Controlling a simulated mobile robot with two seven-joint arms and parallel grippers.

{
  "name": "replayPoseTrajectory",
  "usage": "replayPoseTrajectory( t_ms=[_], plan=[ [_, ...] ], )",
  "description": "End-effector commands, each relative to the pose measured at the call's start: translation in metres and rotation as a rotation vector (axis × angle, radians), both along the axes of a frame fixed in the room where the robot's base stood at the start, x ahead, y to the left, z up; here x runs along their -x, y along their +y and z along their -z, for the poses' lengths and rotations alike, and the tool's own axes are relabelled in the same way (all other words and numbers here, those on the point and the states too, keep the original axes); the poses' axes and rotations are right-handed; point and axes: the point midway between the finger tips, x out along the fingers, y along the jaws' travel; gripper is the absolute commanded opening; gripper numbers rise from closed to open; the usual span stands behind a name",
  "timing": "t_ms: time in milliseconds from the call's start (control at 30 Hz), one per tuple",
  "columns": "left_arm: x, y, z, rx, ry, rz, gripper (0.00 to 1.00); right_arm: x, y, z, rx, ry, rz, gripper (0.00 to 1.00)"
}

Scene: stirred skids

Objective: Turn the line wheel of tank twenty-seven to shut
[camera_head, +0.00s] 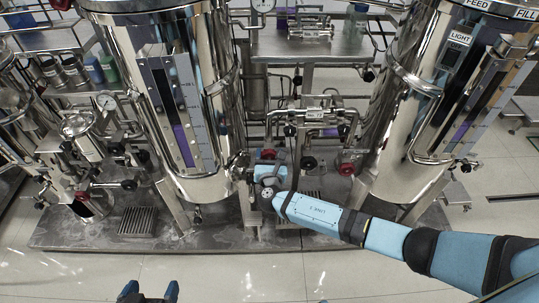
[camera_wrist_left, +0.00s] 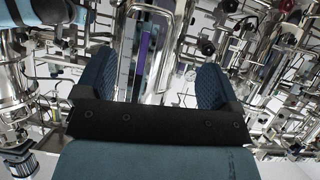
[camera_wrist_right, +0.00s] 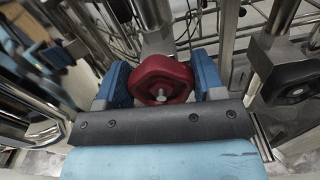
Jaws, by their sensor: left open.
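My right gripper (camera_head: 268,182) reaches in from the right to the piping low between the two big steel tanks. In the right wrist view, a red hand wheel (camera_wrist_right: 163,80) sits between its fingers (camera_wrist_right: 162,85), which press close on both sides. The left tank (camera_head: 190,100) and right tank (camera_head: 410,110) carry sight-gauge strips. I cannot read a number for tank twenty-seven. My left gripper (camera_head: 148,292) is open and empty at the bottom edge; its fingers (camera_wrist_left: 153,90) also show in the left wrist view.
A black wheel (camera_wrist_right: 292,82) stands right of the held red one. Another red wheel (camera_head: 347,169) is near the right tank's foot, and one (camera_head: 82,197) is at far left. Pipes crowd the skid (camera_head: 220,236). The tiled floor (camera_head: 235,275) in front is clear.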

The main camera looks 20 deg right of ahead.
Motion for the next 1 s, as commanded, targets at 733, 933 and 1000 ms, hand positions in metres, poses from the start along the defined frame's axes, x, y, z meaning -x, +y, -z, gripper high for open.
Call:
replayPoseTrajectory(
  t_ms=[733, 933, 1000],
  plan=[
    [-0.002, -0.006, 0.009, 0.039, -0.035, 0.008, 0.88, 0.001, -0.003, 0.006, -0.362, -0.104, 0.001, 0.39],
    [-0.014, -0.017, -0.016, 0.099, -0.156, 0.03, 0.88, 0.001, -0.003, 0.006, -0.547, -0.158, 0.002, 0.39],
    [-0.018, -0.023, -0.026, 0.13, -0.21, 0.039, 0.88, 0.002, -0.004, 0.007, -0.61, -0.176, 0.003, 0.39]
  ],
)
